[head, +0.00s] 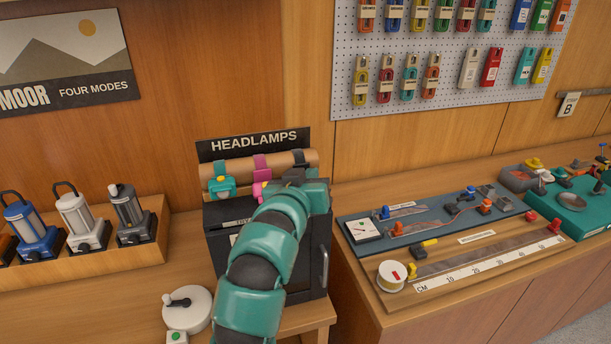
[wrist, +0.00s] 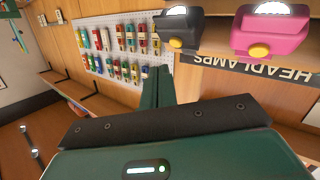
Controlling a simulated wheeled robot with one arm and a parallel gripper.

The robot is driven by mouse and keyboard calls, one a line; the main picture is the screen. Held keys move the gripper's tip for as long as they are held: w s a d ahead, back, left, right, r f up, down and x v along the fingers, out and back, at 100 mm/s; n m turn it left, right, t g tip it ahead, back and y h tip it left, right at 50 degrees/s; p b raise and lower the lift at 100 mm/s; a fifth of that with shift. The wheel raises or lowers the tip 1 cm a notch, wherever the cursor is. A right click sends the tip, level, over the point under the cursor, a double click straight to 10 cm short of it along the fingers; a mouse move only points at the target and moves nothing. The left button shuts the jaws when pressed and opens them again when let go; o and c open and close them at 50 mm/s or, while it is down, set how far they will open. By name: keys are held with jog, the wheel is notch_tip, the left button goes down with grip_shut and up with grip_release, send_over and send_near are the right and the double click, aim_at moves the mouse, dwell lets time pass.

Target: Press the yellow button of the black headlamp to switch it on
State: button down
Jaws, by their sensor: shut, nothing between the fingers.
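The black headlamp (wrist: 181,27) is at the top of the wrist view, seen upside down. Its yellow button (wrist: 176,43) faces me. My gripper (wrist: 157,72) is shut and empty, and its fingertips are just below and slightly left of that button in the picture. I cannot tell whether they touch it. The headlamp's lens (wrist: 177,10) looks white; whether it is lit is unclear. In the head view my gripper (head: 297,176) covers the black headlamp, with only its dark strap (head: 301,158) showing above.
A pink headlamp (wrist: 271,32) with a yellow button hangs beside the black one, and a teal headlamp (head: 221,186) hangs farther left. They are strapped to a brown roll (head: 238,167) under the HEADLAMPS sign (head: 254,143). Lanterns (head: 78,222) stand at left.

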jog(key=shift+s+d+r+p, duration=0.25)
jog(key=shift+s+r+p, duration=0.25)
jog(key=shift+s+r, duration=0.3)
jog(key=shift+s+d+r+p, duration=0.2)
jog(key=shift+s+r+p, duration=0.25)
jog(key=shift+s+r, duration=0.3)
jog(key=shift+w, duration=0.1)
